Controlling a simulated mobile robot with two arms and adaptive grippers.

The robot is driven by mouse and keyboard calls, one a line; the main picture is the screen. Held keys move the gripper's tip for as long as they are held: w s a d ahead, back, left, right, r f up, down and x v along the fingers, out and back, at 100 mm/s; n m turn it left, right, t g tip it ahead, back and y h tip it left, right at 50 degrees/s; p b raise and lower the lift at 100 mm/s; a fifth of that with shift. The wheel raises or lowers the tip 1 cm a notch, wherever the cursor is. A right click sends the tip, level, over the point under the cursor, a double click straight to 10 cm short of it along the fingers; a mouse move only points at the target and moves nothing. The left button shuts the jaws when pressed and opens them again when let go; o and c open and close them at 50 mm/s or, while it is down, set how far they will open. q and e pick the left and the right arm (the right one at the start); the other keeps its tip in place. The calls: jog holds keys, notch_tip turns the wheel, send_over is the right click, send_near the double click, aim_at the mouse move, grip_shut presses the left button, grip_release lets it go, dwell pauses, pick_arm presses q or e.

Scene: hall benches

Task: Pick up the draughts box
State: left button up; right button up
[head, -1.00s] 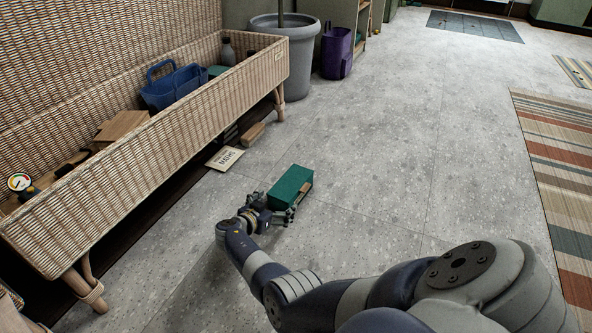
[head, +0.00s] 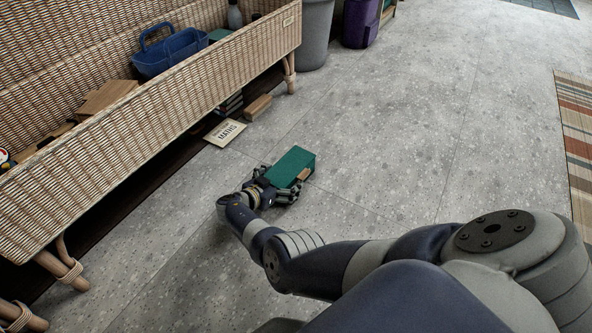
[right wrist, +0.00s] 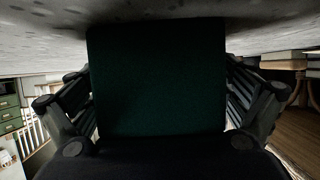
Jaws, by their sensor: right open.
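The draughts box looks to be the green box (head: 291,166) lying on the grey floor in front of the wicker bench. A small brown patch shows on its near right end. My right gripper (head: 281,186) is low at the box's near end. In the right wrist view the dark green box (right wrist: 157,80) fills the middle, and the open fingers of my right gripper (right wrist: 160,115) stand on either side of it. I cannot tell whether they touch it. My left gripper is not in view.
The wicker bench (head: 130,129) runs along the left and holds a blue caddy (head: 172,53). A maths booklet (head: 226,132) and a wooden block (head: 258,107) lie by its base. A grey bin (head: 315,35) stands behind. The floor right of the box is clear up to a striped rug (head: 578,130).

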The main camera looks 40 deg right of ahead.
jog(key=shift+a, duration=0.1)
jog(key=shift+c, duration=1.3)
jog(key=c, duration=0.8)
jog(key=shift+r, duration=0.15)
